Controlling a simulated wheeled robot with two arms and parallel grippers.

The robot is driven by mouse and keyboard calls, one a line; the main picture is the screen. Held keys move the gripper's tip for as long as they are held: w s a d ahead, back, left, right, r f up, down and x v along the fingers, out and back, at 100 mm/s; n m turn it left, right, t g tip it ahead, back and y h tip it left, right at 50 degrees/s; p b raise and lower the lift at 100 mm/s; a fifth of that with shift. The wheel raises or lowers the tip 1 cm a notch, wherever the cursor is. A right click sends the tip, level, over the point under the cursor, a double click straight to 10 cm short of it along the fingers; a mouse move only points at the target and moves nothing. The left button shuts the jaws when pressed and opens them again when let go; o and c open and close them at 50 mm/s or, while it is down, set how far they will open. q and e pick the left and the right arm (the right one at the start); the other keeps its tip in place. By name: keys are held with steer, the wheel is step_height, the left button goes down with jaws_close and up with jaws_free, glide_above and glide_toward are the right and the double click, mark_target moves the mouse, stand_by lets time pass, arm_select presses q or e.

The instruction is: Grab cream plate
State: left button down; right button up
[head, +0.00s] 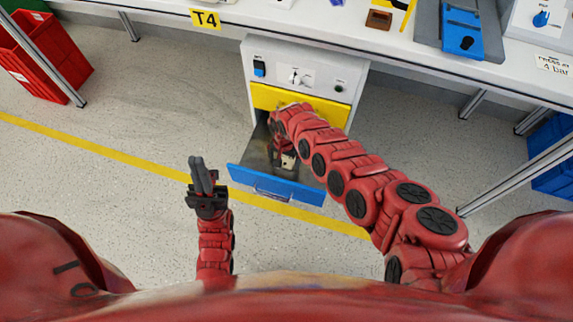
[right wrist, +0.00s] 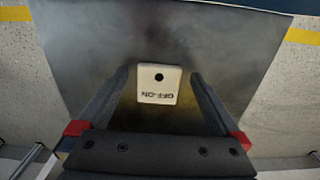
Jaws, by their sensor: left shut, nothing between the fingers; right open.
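The cream plate (right wrist: 158,84) lies on the grey floor of the open drawer in the right wrist view. It is small, with a dark hole and "OFF-ON" lettering. In the head view the cream plate (head: 288,161) shows only in part beside my right gripper (head: 284,158), which reaches down into the drawer. In the right wrist view my right gripper (right wrist: 160,88) is open, with one finger on each side of the plate and a gap to each. My left gripper (head: 199,172) is shut and empty, raised left of the drawer.
The drawer has a blue front (head: 275,186) and hangs out of a white cabinet (head: 304,62) with a yellow panel under the workbench (head: 360,30). A red crate (head: 40,50) stands at the far left. The floor around the drawer is clear.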

steer(key=shift+f, duration=0.45)
steer(key=shift+c, duration=0.2)
steer(key=shift+r, duration=0.1)
steer(key=c, duration=1.3)
